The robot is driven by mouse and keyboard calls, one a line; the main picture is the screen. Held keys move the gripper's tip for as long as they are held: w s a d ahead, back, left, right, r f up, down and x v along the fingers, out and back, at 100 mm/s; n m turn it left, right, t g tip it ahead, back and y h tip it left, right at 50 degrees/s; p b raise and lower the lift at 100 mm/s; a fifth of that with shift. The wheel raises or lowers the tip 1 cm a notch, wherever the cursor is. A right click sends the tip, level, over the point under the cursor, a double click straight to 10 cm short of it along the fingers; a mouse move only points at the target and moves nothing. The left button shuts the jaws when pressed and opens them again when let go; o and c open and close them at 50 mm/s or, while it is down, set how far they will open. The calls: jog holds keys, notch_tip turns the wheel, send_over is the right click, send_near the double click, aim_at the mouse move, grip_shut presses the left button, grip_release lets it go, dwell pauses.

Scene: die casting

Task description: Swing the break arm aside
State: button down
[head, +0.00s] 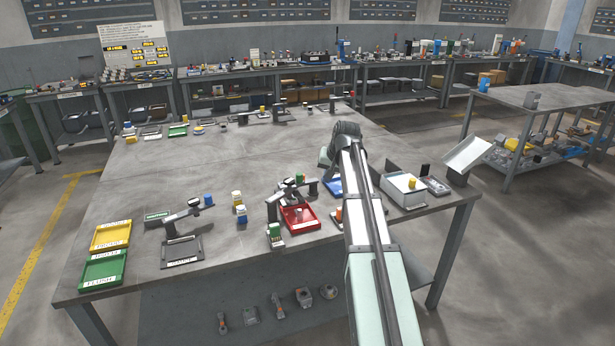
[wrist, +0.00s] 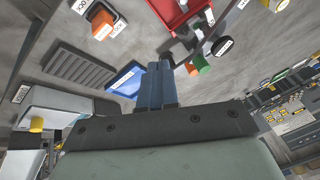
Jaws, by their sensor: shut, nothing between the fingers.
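My gripper (wrist: 157,85) shows in the wrist view with its blue fingers together and nothing between them. In the head view my arm hides the fingers. A dark pivoting arm (head: 283,195), likely the break arm, stands over the red tray (head: 300,221) in the middle of the bench. In the wrist view a dark bar with a round labelled end (wrist: 222,46) lies beyond the fingertips, beside the red tray (wrist: 178,14). I see no clear contact between fingers and bar. Another dark arm (head: 185,215) stands farther left; no readable label settles which is the break arm.
A blue tray (wrist: 127,78) and a dark ribbed plate (wrist: 80,67) lie left of the fingers. A white box (head: 405,192) with a yellow knob stands right of my arm. Yellow (head: 111,235) and green (head: 102,269) trays sit at the left edge. The bench's back middle is clear.

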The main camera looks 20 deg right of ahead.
jog(key=w+a+f+m+t, duration=0.2)
jog(key=w+f, duration=0.4)
jog(key=w, duration=0.6)
jog(key=shift+a+m, duration=0.25)
jog(key=shift+m, duration=0.35)
jog(key=shift+w, duration=0.1)
